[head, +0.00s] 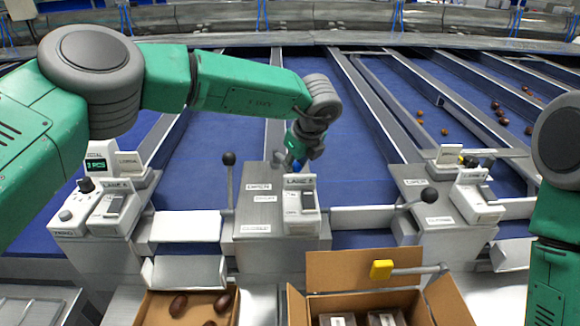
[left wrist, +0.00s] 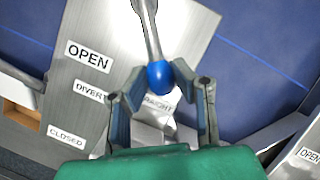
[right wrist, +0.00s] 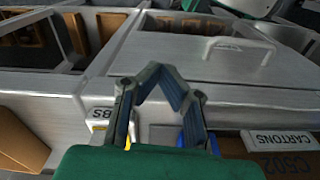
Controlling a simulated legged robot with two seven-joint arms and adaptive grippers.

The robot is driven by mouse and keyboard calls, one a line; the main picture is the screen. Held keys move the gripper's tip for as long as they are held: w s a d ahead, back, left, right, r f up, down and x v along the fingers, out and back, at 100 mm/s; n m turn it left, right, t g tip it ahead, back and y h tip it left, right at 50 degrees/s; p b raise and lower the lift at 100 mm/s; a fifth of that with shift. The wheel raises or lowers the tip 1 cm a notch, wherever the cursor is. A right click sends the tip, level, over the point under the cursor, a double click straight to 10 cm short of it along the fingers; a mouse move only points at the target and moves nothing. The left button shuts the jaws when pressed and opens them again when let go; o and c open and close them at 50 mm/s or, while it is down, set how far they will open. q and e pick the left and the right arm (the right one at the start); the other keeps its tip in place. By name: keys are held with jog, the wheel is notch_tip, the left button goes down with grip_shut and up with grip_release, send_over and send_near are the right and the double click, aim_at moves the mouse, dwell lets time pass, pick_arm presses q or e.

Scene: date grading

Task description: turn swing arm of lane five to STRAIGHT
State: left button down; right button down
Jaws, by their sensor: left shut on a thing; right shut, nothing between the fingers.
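The lane five station (head: 262,215) is a grey metal housing in the middle of the head view, with a LANE 5 switch box (head: 300,207) on it. The swing arm's blue knob (left wrist: 160,75) sits at the end of a metal rod (left wrist: 148,28). My left gripper (left wrist: 160,82) is shut on this knob, its fingers on both sides. In the left wrist view, the knob is over the partly covered STRAIGHT label (left wrist: 158,103); the DIVERT label (left wrist: 90,91) is to its left. My right gripper (right wrist: 162,75) is shut and empty in the right wrist view.
A black-knobbed lever (head: 229,158) stands upright left of the station. Stations of neighbouring lanes (head: 100,215) (head: 450,205) flank it. An open carton (head: 350,270) and a carton with dates (head: 160,310) stand in front. The blue lane belt behind is empty.

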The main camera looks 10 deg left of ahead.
pick_arm(q)
jog(key=shift+w+d+r+n, duration=0.1)
jog(key=shift+w+d+n, duration=0.15)
jog(key=shift+n, duration=0.15)
jog(key=shift+r, duration=0.1)
jog(key=c, duration=1.4)
grip_release()
jog(key=shift+c, duration=0.2)
jog(key=shift+o, duration=0.4)
jog(key=shift+d, duration=0.1)
jog(key=v, duration=1.1)
jog(key=shift+d+r, duration=0.3)
jog(key=shift+d, duration=0.05)
